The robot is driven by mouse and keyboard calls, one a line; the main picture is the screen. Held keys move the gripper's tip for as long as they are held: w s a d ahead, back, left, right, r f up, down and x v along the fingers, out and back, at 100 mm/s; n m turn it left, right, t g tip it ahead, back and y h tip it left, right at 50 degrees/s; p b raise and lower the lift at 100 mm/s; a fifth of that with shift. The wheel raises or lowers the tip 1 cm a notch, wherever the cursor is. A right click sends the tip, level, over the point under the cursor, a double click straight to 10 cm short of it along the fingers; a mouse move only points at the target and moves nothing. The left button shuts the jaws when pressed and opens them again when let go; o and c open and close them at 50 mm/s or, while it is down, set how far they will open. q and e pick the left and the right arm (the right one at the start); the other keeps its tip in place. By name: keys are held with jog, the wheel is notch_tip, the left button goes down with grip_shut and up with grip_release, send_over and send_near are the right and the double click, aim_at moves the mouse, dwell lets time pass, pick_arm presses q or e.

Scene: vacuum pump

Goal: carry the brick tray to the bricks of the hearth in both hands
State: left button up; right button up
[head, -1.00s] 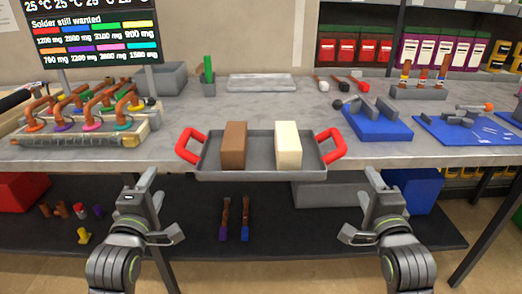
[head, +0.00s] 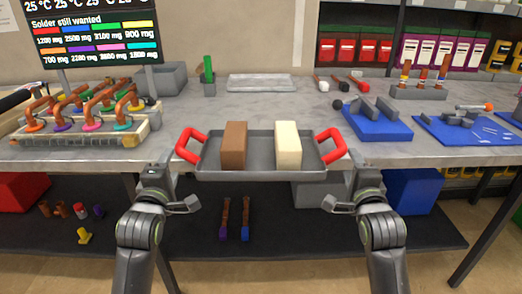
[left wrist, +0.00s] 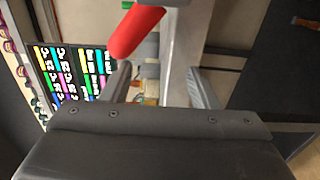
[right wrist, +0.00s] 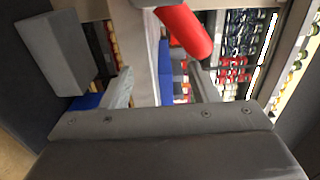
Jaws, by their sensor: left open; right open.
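The grey brick tray (head: 260,173) sits at the front edge of the workbench, with a red handle at each end. A brown brick (head: 234,146) and a cream brick (head: 288,146) stand in it. My left gripper (head: 180,182) is open and empty, below and just outside the left handle (head: 189,145). That red handle also shows ahead of the open fingers in the left wrist view (left wrist: 135,32). My right gripper (head: 342,182) is open and empty, below the right handle (head: 331,146). That handle shows near the fingers in the right wrist view (right wrist: 185,32).
A rack of copper pipes (head: 85,115) stands on the bench at left. Blue mats (head: 376,125) with grey parts lie at right. A grey bin (head: 160,78) and a flat grey tray (head: 262,83) are behind. A lower shelf (head: 290,228) holds loose parts.

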pick_arm(q)
jog(key=shift+d, duration=0.4)
pick_arm(e)
jog(key=shift+a, duration=0.4)
pick_arm(q)
jog(key=shift+d, duration=0.2)
pick_arm(e)
jog(key=shift+a, duration=0.2)
